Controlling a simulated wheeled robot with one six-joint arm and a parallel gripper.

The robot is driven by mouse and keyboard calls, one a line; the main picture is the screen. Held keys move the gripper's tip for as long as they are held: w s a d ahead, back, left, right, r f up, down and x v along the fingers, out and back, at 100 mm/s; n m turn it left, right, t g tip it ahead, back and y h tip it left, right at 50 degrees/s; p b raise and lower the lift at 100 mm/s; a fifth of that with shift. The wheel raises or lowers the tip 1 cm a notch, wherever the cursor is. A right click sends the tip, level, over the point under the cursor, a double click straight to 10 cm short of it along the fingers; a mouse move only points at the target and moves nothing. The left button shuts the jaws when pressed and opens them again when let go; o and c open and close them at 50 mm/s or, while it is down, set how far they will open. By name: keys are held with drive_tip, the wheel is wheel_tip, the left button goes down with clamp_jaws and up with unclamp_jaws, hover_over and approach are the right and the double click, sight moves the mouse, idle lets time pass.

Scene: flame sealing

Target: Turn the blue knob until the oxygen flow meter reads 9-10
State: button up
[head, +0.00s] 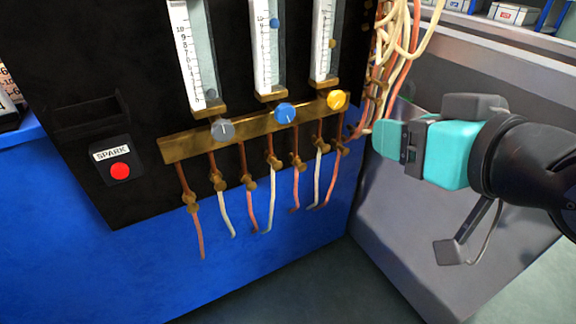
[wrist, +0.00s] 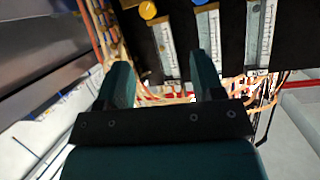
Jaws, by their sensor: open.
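The blue knob (head: 286,112) sits on the brass manifold bar (head: 245,125), between a grey knob and a yellow knob. The blue knob also shows at the top edge of the wrist view (wrist: 199,2). The middle flow meter (head: 264,55) stands above it. Its blue float (head: 274,22) is high in the tube, beside the 10 label; the exact reading is too small to tell. My gripper (head: 388,138) is open and empty, to the right of the knobs and apart from them. Both teal fingers show in the wrist view (wrist: 163,72).
A yellow knob (head: 337,99) stands between the blue knob and my gripper. A grey knob (head: 222,129) is to the left. Loose hoses (head: 392,50) hang at the panel's right edge, near my gripper. A red spark button (head: 120,171) is at the left.

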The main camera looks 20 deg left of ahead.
drive_tip(key=s+a+f+n+t+y+b, duration=0.2)
drive_tip(key=a+f+y+b, duration=0.15)
drive_tip(key=f+b, duration=0.3)
drive_tip(key=p, duration=0.9)
approach(287, 114)
drive_tip(key=shift+n+y, duration=0.3)
drive_tip(key=shift+y, duration=0.15)
drive_tip(key=x, duration=0.9)
drive_tip(key=shift+w+a+f, duration=0.1)
drive_tip(key=shift+w+f, duration=0.2)
drive_tip(key=shift+w, duration=0.05)
